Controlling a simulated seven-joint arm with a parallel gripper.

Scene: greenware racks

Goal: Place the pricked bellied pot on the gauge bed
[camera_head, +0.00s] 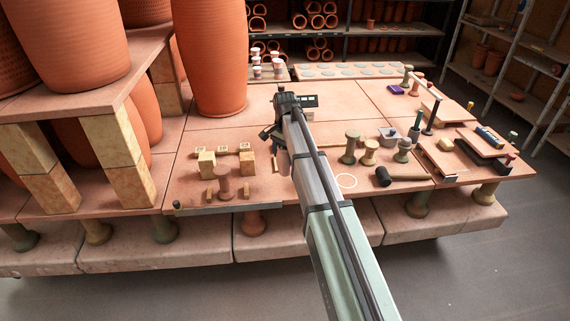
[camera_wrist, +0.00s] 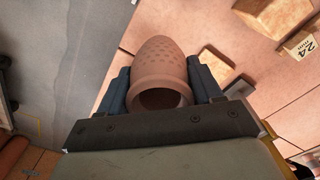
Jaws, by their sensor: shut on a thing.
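The pricked bellied pot (camera_wrist: 160,68) is brown clay with rows of small dots on its belly. In the wrist view it lies between the two dark fingers of my gripper (camera_wrist: 160,88), its round open mouth facing the camera. My gripper is shut on it. In the head view my gripper (camera_head: 275,138) is over the front half of the table, right of the pale yellow blocks, and my arm hides part of it. A "24 mm" label (camera_wrist: 300,45) is beside a yellow block (camera_wrist: 285,15) in the wrist view. I cannot tell for certain which thing is the gauge bed.
Yellow blocks (camera_head: 207,163) and a brown spool (camera_head: 224,181) stand left of my gripper. Several spools (camera_head: 370,152) and a black-headed mallet (camera_head: 384,177) are at its right. A tall clay vessel (camera_head: 210,60) stands behind left. The table's front edge is close.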

